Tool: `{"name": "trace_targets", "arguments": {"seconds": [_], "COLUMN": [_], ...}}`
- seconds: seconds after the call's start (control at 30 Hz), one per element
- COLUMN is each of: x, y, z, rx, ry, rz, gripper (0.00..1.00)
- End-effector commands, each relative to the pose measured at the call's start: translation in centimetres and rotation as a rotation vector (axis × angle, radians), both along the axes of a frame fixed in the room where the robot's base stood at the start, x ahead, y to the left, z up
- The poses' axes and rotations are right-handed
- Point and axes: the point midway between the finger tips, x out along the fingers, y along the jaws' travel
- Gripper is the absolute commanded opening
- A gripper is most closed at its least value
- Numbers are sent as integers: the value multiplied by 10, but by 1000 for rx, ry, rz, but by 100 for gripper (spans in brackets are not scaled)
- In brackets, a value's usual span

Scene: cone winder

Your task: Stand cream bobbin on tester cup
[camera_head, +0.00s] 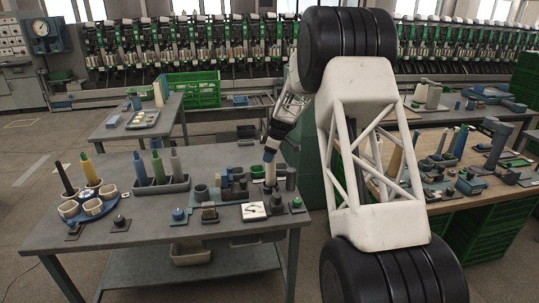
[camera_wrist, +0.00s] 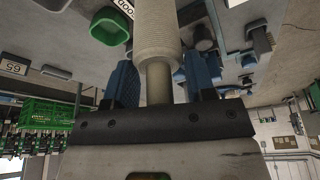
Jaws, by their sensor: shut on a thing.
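The cream bobbin (camera_head: 270,171) is upright over the right part of the near grey table, its lower end among small dark fixtures. In the wrist view the cream bobbin (camera_wrist: 156,35) shows a wide wound part and a narrower end between the blue fingers. My gripper (camera_head: 272,152) is shut on that narrower end; it also shows in the wrist view (camera_wrist: 163,86). I cannot tell which is the tester cup, or whether the bobbin touches anything below.
A white-faced gauge (camera_head: 253,211) stands in front of the bobbin. My arm covers the space to the right, before a wooden bench (camera_head: 440,198).

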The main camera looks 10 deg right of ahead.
Motion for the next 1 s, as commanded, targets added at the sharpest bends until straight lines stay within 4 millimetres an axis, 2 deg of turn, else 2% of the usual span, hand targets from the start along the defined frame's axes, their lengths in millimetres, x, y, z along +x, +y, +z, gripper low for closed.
{"name": "trace_targets", "arguments": {"seconds": [0.6,0.63,0.8,1.0], "x": [0,0,0,0], "y": [0,0,0,0], "z": [-5,-5,-5,-5], "rx": [0,0,0,0], "ry": [0,0,0,0], "rz": [0,0,0,0], "gripper": [29,52,78,80]}}
